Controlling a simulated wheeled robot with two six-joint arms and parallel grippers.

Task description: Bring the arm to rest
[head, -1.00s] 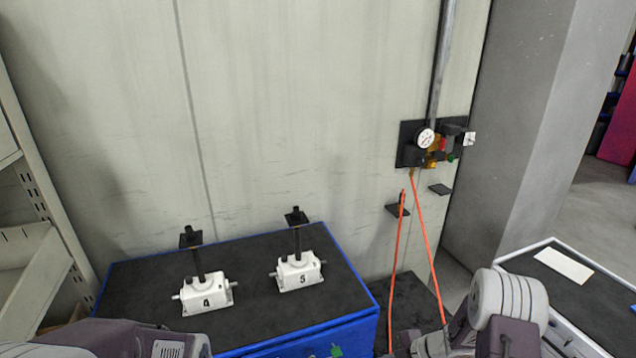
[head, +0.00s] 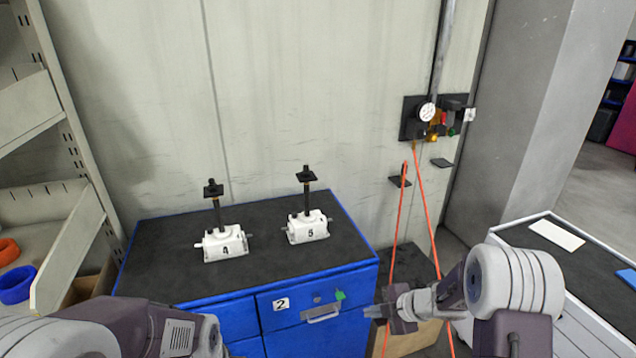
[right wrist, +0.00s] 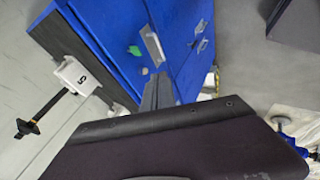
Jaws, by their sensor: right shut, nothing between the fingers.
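My right gripper (head: 378,312) is in the lower right of the head view, to the right of the blue cabinet's drawer handle (head: 320,314). It is shut and empty. In the right wrist view its fingers (right wrist: 157,95) show in front of the blue cabinet (right wrist: 190,30). My left arm comes in at the lower left of the head view; its gripper is not visible. White screw jack 4 (head: 225,243) and white screw jack 5 (head: 308,227) stand upright on the cabinet's dark top (head: 270,260). Jack 5 (right wrist: 76,76) also shows in the right wrist view.
Orange hoses (head: 425,210) hang from a wall gauge panel (head: 426,118) close behind my right gripper. A white-edged bench (head: 590,275) stands at the right. A shelf rack (head: 60,110) stands at the left with an orange ring (head: 8,250) and a blue ring (head: 16,284).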

